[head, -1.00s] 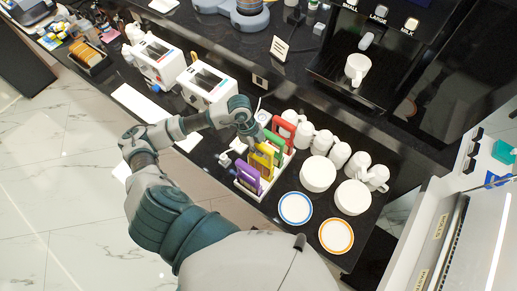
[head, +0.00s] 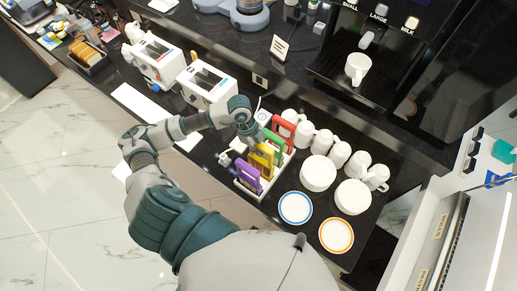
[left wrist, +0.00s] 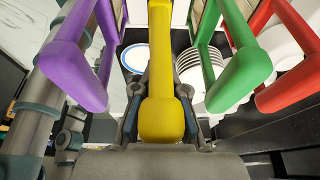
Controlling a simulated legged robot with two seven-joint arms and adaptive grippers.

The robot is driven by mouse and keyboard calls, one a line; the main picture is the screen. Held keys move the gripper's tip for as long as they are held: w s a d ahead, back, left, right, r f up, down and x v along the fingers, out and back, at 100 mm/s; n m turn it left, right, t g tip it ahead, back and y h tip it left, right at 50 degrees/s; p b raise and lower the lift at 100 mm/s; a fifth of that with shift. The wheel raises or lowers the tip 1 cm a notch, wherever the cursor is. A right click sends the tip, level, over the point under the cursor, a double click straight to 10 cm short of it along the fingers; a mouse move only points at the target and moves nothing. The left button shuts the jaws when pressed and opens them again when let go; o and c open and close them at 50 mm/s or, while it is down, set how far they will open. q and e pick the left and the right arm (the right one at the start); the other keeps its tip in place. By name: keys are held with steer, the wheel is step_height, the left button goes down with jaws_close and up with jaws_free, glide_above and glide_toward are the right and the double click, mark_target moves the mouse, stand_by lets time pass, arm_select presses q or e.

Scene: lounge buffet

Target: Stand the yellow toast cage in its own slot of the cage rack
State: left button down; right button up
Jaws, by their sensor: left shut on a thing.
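The yellow toast cage (head: 262,160) is at the white cage rack (head: 243,190), between the purple cage (head: 247,178) and the green cage (head: 273,140). A red cage (head: 284,127) stands at the far end. My left gripper (head: 252,142) is above the rack and shut on the yellow cage's handle, which shows upright between the fingers in the left wrist view (left wrist: 160,115). The purple handle (left wrist: 75,70) is on its left there, the green handle (left wrist: 225,75) on its right. The yellow cage's foot is hidden, so I cannot tell whether it is fully seated. My right gripper is not in view.
White cups (head: 305,135) and stacked white bowls (head: 318,174) stand right of the rack. A blue-rimmed plate (head: 295,208) and an orange-rimmed plate (head: 336,236) lie in front. White toasters (head: 207,86) stand behind my arm.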

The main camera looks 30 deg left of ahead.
mark_target(260, 158)
arm_select(q)
steer(key=shift+f+b, duration=1.45)
steer(key=shift+f, duration=0.8)
steer(key=c, duration=1.1)
jaws_free()
steer(key=shift+c, duration=0.2)
steer(key=shift+r, duration=0.1)
steer(key=v, duration=1.1)
steer(key=shift+a+r, duration=0.2)
steer(key=shift+r, duration=0.15)
steer(key=shift+f, duration=0.1)
